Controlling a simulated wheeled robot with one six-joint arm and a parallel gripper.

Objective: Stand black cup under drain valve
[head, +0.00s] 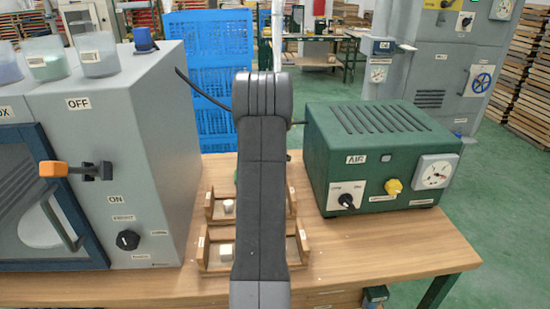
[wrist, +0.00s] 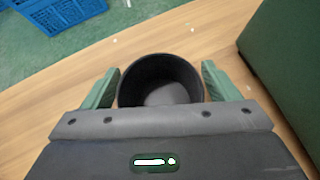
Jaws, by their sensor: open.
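The black cup (wrist: 160,68) is in the wrist view, mouth up, with a lighter grey floor inside. It appears to stand on the wooden bench. My gripper (wrist: 160,74) is open, with one green finger on each side of the cup. A small gap shows between each finger and the cup wall, clearest at the right. In the head view my own arm hides the gripper and the cup. I cannot make out a drain valve for certain; a yellow fitting (head: 393,187) sits on the front of the green AIR box (head: 390,155).
The wooden bench (head: 415,245) carries a large grey cabinet (head: 150,110) at left and wooden trays (head: 220,266) with pale blocks in the middle. The green box also rises at the right of the wrist view (wrist: 290,50). Blue crates (head: 210,85) stand behind. Bench front right is clear.

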